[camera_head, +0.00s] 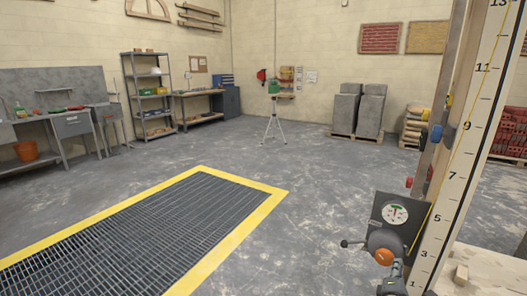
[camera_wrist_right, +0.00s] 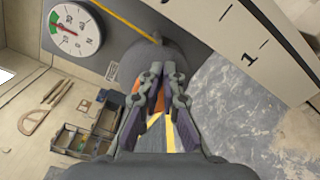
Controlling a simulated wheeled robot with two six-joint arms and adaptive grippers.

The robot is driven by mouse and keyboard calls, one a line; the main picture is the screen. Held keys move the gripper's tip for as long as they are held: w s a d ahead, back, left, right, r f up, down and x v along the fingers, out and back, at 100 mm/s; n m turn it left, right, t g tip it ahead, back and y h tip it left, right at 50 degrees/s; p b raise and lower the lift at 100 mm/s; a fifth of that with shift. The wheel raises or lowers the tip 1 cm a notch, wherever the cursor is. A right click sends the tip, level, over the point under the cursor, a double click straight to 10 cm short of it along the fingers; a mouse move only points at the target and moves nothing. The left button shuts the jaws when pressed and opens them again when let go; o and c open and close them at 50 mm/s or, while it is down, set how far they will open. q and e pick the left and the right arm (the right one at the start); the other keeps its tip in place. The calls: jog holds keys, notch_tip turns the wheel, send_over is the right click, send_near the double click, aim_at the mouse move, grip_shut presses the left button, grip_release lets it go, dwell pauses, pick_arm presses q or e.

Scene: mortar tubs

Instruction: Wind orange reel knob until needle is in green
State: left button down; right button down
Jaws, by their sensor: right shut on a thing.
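The orange reel knob (camera_head: 384,257) is on a grey reel under a dark plate beside the tall numbered board. My right gripper (camera_head: 391,284) comes from below and is at the knob. In the right wrist view the fingers of my right gripper (camera_wrist_right: 160,78) are shut on the orange knob (camera_wrist_right: 138,84), which they partly hide. The round white gauge (camera_head: 395,213) sits on the plate above the reel. It also shows in the right wrist view (camera_wrist_right: 75,30), with a green band and a red needle near it; I cannot tell exactly whether the needle is inside the green. My left gripper is not in view.
The tall numbered board (camera_head: 461,150) stands right beside the reel, with a yellow line along it. A crank with a dark ball (camera_head: 345,243) sticks out left of the reel. A yellow-edged floor grate (camera_head: 235,183) lies at left. The floor between is clear.

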jog(key=shift+w+a+r+p, duration=0.25)
jog(key=shift+a+r, duration=0.15)
jog(key=shift+r, duration=0.15)
jog(key=shift+w+a+r+p, duration=0.2)
jog(key=shift+a+r, duration=0.15)
jog(key=shift+r, duration=0.15)
jog(key=shift+r, duration=0.1)
jog(key=shift+r+p, duration=0.3)
jog(key=shift+w+a, duration=0.1)
jog(key=shift+a, duration=0.15)
jog(key=shift+s+a+f, duration=0.1)
jog(key=shift+s+a, duration=0.15)
jog(key=shift+s, duration=0.05)
send_near(392, 259)
jog(key=shift+w+d+r+p, duration=0.15)
jog(key=shift+w+d+r, duration=0.2)
jog(key=shift+r, duration=0.25)
jog(key=shift+w+d+r+p, duration=0.15)
jog(key=shift+w+d+r, duration=0.2)
jog(key=shift+r, duration=0.3)
